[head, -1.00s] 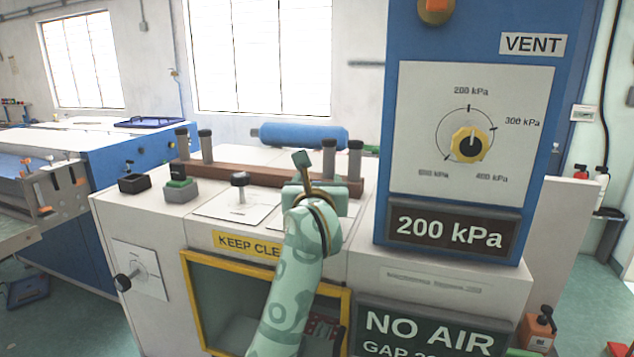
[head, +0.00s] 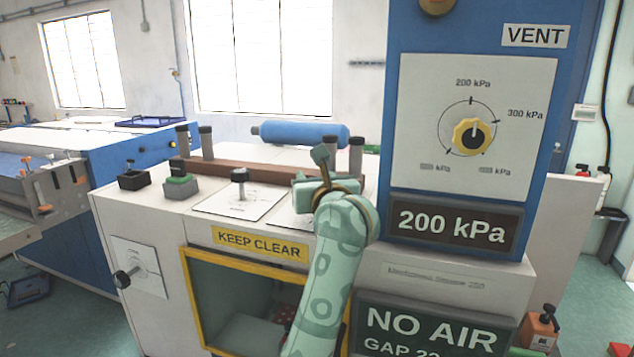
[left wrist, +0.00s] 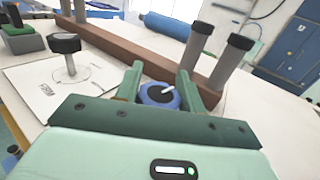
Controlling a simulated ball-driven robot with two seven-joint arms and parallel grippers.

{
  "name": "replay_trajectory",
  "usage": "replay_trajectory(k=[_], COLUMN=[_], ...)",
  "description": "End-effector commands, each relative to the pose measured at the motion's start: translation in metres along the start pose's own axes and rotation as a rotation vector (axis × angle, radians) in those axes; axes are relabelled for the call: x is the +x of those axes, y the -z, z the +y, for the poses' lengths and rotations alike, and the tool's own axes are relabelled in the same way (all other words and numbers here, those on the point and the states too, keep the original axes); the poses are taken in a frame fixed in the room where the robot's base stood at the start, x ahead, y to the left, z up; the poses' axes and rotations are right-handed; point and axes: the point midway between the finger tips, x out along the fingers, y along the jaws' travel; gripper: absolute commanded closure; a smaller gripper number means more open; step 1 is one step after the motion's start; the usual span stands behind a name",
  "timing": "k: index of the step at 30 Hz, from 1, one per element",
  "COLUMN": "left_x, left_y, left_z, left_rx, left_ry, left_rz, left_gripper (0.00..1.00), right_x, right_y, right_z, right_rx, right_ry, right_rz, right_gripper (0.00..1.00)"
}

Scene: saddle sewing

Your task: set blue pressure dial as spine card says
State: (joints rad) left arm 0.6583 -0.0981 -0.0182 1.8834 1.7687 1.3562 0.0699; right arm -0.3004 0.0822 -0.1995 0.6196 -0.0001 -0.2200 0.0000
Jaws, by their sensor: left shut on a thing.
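My left gripper (head: 320,178) is over the white machine top in front of the brown bar. In the left wrist view its two fingers (left wrist: 160,88) are closed on the sides of a blue dial (left wrist: 158,97) with a pale pointer line. The pointer slants up to the right in that view. The gripper hides the dial in the head view. The spine card is not identifiable in these views. My right gripper is out of view.
A yellow knob (head: 468,136) on a kPa scale points up near 200 kPa. A display (head: 452,229) reads 200 kPa. A black-topped lever (head: 240,182) stands left of my gripper. Posts (head: 356,155) and a brown bar (head: 240,174) lie behind.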

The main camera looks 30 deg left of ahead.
Motion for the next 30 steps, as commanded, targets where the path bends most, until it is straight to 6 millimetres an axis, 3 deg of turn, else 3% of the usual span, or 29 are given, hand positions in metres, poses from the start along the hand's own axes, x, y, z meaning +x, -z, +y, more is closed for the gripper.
replay_trajectory(k=[12, 29, 30], left_x=[0.000, 0.000, 0.000], left_y=[0.003, 0.002, 0.002], left_z=[0.003, 0.004, 0.004], left_rx=[0.000, 0.000, 0.000], left_ry=[-0.206, -0.240, -0.240], left_rz=[0.005, 0.004, 0.004], left_gripper=[0.84, 0.84, 0.50], right_x=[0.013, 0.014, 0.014], right_y=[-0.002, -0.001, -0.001], right_z=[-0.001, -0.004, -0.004], right_rx=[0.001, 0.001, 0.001], right_ry=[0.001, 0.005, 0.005], right_rz=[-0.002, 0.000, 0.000], right_gripper=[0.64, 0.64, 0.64])
